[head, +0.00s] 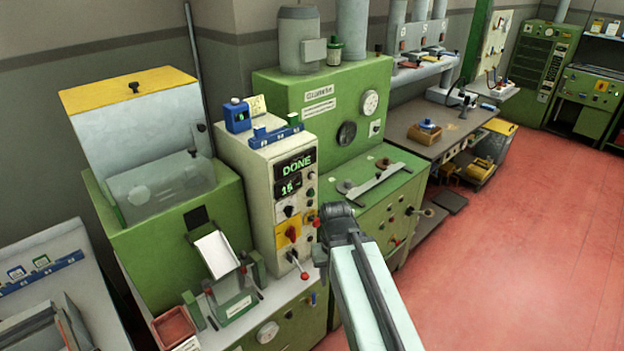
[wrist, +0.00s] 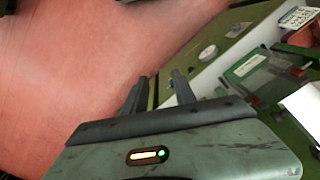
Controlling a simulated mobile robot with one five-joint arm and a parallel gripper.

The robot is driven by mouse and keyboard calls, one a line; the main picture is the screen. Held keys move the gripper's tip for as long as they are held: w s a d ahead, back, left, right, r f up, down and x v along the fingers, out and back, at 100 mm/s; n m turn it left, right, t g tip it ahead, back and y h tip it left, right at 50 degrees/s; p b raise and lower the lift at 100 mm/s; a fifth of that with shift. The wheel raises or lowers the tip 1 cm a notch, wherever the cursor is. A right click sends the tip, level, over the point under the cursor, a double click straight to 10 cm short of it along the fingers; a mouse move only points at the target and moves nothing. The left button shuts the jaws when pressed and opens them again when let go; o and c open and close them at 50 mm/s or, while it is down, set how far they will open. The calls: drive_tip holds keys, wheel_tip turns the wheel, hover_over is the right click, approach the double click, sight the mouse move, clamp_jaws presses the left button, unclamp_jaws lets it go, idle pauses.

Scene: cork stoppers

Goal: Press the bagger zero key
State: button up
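The bagger's cream control panel (head: 282,200) stands near the middle of the head view.
A red-knobbed lever (head: 303,272) sticks out low on the panel. A tilted chute (head: 216,254) and a red bin (head: 173,328) are to its left. A green machine (head: 312,101) stands behind to the right. The red floor (head: 520,230) on the right is clear.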

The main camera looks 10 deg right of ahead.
clamp_jaws()
idle(1.4)
